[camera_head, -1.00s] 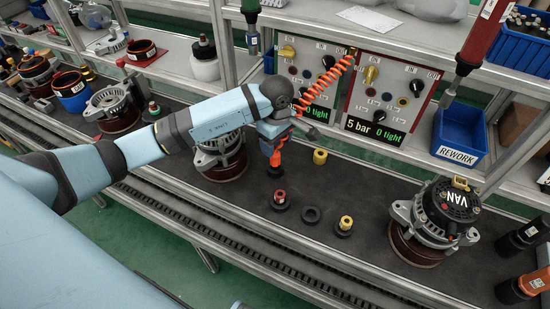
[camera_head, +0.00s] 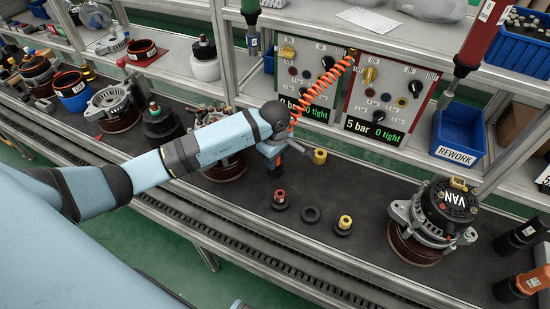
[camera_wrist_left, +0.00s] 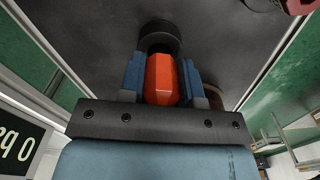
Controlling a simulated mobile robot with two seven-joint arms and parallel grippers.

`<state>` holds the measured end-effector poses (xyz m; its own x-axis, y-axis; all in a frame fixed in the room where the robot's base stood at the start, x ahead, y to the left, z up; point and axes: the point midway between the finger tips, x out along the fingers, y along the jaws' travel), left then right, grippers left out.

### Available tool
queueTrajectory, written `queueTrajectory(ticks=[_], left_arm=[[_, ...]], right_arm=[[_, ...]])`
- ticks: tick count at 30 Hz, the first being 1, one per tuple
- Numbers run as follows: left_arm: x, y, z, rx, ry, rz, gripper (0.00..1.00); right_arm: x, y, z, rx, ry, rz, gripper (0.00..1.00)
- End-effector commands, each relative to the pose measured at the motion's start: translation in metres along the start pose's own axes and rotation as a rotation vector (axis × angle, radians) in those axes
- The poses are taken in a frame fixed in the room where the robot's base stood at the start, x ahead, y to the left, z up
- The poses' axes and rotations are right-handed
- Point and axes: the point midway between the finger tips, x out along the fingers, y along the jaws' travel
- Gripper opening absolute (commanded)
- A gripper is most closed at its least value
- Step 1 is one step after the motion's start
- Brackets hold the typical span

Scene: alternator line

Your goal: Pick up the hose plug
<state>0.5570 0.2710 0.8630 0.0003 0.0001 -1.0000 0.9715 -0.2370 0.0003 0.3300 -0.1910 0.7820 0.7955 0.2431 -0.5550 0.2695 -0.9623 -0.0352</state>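The hose plug is orange. It stands on a round black foot on the dark bench mat, below the left end of the test panels. In the left wrist view the plug (camera_wrist_left: 161,80) lies between the two blue fingers of my left gripper (camera_wrist_left: 161,75), with its black foot (camera_wrist_left: 158,38) beyond the fingertips. The fingers flank it closely; I cannot tell whether they press on it. In the head view my left gripper (camera_head: 276,157) is down over the plug and mostly hides it. My right gripper is not in view.
An orange coiled hose (camera_head: 322,92) runs from the panel top to behind my left wrist. An alternator marked VAN (camera_head: 440,215) is at right.

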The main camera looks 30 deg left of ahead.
Motion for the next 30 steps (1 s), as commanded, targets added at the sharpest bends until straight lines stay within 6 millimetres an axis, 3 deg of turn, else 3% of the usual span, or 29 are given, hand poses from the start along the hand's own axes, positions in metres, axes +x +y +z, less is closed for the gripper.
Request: queueTrajectory(ticks=[2,11,17,23,30], left_arm=[[0.000,0.000,0.000,0.000,0.000,0.000,0.12],[-0.001,0.000,0.000,0.000,0.000,0.000,0.12],[-0.013,0.001,0.000,0.000,0.000,0.002,0.12],[-0.051,0.002,-0.001,0.002,0.002,0.006,0.12],[-0.121,0.001,-0.001,0.002,0.003,0.006,0.12]], right_arm=[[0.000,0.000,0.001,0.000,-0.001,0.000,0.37],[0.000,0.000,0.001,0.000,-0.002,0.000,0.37],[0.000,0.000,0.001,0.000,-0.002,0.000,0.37],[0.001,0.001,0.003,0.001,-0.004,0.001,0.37],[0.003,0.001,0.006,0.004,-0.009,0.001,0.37]])
